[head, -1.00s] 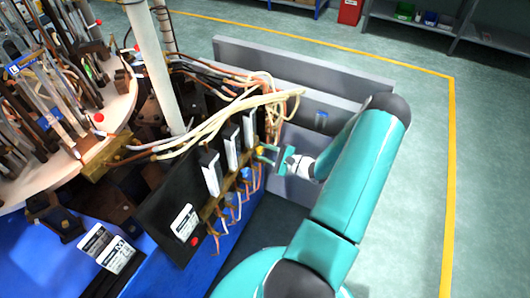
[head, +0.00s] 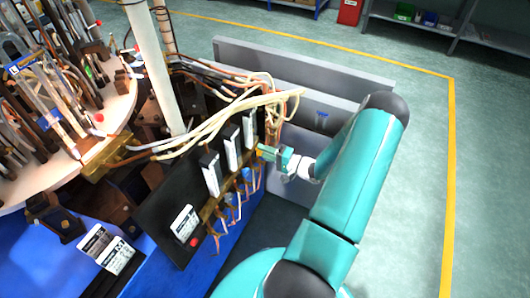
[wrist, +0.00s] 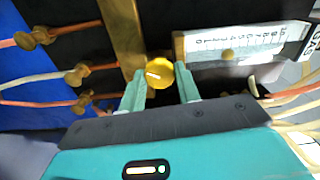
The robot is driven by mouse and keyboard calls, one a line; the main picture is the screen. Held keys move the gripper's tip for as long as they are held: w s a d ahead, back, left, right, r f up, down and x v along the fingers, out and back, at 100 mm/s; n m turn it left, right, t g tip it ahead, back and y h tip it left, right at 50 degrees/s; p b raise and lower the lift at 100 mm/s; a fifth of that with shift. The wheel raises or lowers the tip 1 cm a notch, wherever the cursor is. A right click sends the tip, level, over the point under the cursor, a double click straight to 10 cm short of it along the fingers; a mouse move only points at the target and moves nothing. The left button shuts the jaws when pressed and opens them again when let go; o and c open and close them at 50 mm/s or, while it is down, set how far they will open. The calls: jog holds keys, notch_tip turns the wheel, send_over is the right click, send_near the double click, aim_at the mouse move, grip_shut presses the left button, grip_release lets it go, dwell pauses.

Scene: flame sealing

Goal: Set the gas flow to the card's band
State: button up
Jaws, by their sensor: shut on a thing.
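The black flow panel (head: 165,208) carries several upright flow tubes (head: 211,172) over a brass strip with knobs. In the head view my gripper (head: 268,153) is at the panel's far end, by the last tube. In the wrist view my gripper (wrist: 161,85) has its fingers either side of a round yellow knob (wrist: 160,73) with a white mark and is shut on it. Beside the knob lies a numbered tube scale (wrist: 262,41) with a round float (wrist: 228,54). A printed card (head: 185,222) is on the panel's near end; its text is too small to read.
Two more cards (head: 117,256) lie lower left. Pale hoses (head: 220,118) arch over the panel, and some run close to my gripper in the wrist view. A carousel of glassware (head: 65,165) stands at left. Open floor (head: 490,180) lies to the right.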

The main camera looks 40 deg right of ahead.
jog(key=shift+n, duration=0.5)
jog(key=o, duration=0.9)
jog(key=shift+o, duration=0.2)
jog(key=v, duration=1.4)
